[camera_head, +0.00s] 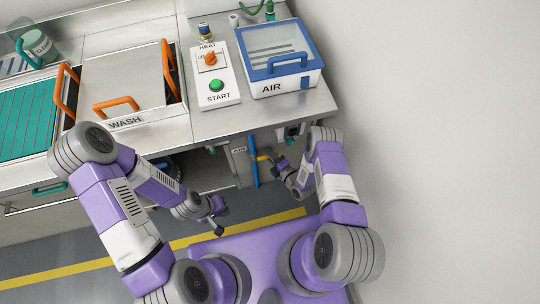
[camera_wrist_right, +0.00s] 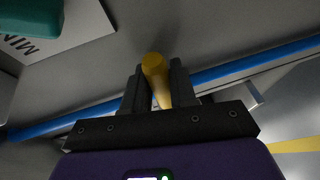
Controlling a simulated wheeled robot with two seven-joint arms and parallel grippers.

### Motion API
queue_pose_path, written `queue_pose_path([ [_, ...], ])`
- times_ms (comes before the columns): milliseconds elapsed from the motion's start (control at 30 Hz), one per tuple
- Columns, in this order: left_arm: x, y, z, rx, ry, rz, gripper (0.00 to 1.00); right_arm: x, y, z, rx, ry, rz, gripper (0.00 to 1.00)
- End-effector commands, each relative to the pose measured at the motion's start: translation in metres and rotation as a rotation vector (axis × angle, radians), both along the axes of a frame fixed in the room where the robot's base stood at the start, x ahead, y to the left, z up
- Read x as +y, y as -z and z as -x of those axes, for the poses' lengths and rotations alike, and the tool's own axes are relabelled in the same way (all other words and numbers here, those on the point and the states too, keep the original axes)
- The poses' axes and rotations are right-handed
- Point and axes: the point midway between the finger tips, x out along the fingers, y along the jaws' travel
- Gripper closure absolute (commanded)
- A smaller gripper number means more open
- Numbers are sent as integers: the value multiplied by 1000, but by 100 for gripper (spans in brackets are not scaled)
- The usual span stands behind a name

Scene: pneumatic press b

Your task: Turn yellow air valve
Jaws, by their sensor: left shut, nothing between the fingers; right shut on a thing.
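The yellow air valve handle (camera_head: 263,158) shows as a small yellow bar by the blue pipe, under the counter's front edge. In the right wrist view the yellow handle (camera_wrist_right: 155,72) stands between the two dark fingers. My right gripper (camera_head: 275,161) is shut on it; its fingertips (camera_wrist_right: 157,68) also show in the wrist view. The valve's body is hidden. My left gripper (camera_head: 218,224) is shut and empty, low in front of the cabinet and apart from the valve.
A blue pipe (camera_head: 254,167) runs beside the valve; it crosses behind the fingers in the wrist view (camera_wrist_right: 235,69). The AIR box (camera_head: 285,88) and START panel (camera_head: 215,90) stand on the counter above. A teal part (camera_wrist_right: 30,17) is near the wrist.

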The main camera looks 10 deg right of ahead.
Motion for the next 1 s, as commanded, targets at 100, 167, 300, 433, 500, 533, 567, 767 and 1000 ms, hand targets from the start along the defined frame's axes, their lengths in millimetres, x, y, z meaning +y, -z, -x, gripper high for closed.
queue_pose_path([
  [100,0,-7,0,0,0,0,100,1,-4,0,0,-1,34,100],
  [167,0,-12,0,0,0,0,100,1,-7,0,0,-1,59,100],
  [300,0,-26,0,0,0,0,100,2,-14,0,-4,-2,146,100],
  [433,0,-40,0,0,0,0,100,4,-21,0,-7,-4,244,100],
  [500,0,-47,0,0,0,0,100,5,-24,0,-9,-3,298,100],
  [533,0,-50,0,0,0,0,100,5,-26,0,-10,-5,322,100],
  [567,0,-53,0,0,0,0,100,6,-27,1,-11,-4,343,100],
  [767,0,-66,0,0,0,0,100,9,-34,0,-18,-3,474,100],
  [1000,0,-74,0,0,0,0,100,12,-38,0,-21,-2,575,100],
])
